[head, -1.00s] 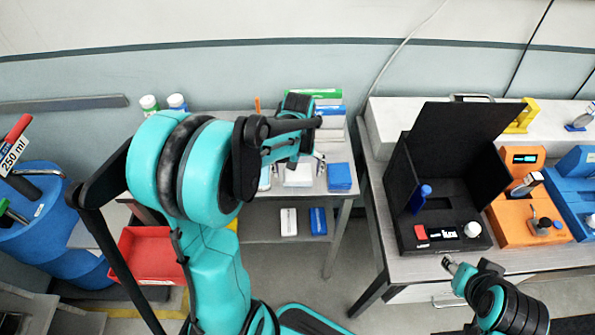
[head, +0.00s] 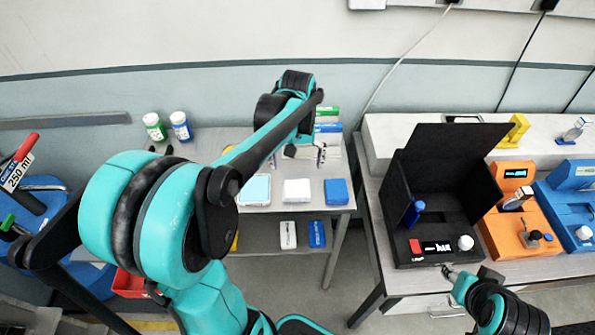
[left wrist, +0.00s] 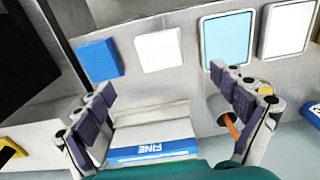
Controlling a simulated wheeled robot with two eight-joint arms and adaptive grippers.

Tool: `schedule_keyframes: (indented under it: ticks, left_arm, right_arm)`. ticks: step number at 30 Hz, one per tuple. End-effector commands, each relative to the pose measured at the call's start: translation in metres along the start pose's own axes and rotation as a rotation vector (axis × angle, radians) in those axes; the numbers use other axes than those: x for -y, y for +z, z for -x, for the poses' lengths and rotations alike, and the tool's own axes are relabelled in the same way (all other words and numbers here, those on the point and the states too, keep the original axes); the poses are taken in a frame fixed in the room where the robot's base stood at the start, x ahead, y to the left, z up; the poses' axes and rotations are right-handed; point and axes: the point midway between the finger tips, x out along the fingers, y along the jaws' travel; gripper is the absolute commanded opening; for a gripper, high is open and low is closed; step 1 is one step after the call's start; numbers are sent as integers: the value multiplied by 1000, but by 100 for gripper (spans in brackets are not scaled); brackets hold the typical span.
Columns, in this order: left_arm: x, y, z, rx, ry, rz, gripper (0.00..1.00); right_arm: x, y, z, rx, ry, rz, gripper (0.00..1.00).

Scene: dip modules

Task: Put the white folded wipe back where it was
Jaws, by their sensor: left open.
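The white folded wipe (head: 297,191) lies flat on the grey table, between a light blue pad in a white tray (head: 254,190) and a blue folded wipe (head: 336,192). It also shows in the left wrist view (left wrist: 159,49), lying apart from the fingers. My left gripper (head: 300,156) is open and empty, behind the white wipe in the head view; in the left wrist view its fingers (left wrist: 163,84) are spread with nothing between them. My right gripper (head: 449,270) is by the front edge of the right table; its jaw state is unclear.
Boxes with green and blue edges (head: 328,127) stand at the table's back; one marked FINE (left wrist: 152,150) is below my left fingers in the wrist view. Two capped bottles (head: 180,126) stand at back left. An open black case (head: 437,205) is on the right table.

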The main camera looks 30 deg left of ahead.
Motion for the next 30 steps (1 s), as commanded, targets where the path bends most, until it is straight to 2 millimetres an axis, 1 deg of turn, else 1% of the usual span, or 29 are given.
schedule_keyframes:
  ticks: [2,5,8,9,11,12,15,18,21,24,30]
  left_arm:
    - [-2,5,6,-13,5,-15,96]
    - [-6,21,13,-65,23,-64,96]
    - [-13,46,22,-154,52,-148,96]
    - [-16,58,25,-198,66,-187,96]
    - [-19,75,28,-264,87,-247,96]
    - [-22,86,29,-308,100,-286,96]
    - [-25,110,28,-413,131,-375,96]
    - [-28,128,24,-498,154,-446,96]
    - [-30,140,20,-558,169,-494,96]
    - [-31,145,18,-591,177,-519,96]
    - [-32,146,18,-604,180,-528,96]
  right_arm:
    - [0,0,1,0,0,0,40]
    - [0,0,0,0,0,0,40]
    - [0,0,0,0,0,0,40]
    - [0,0,0,0,0,0,40]
    - [0,0,0,0,0,0,40]
    - [0,0,0,0,0,0,40]
    - [0,0,0,0,0,0,40]
    - [0,0,0,0,0,0,40]
    - [0,0,0,0,0,0,40]
    - [0,0,0,0,0,0,40]
    - [0,0,0,0,0,0,40]
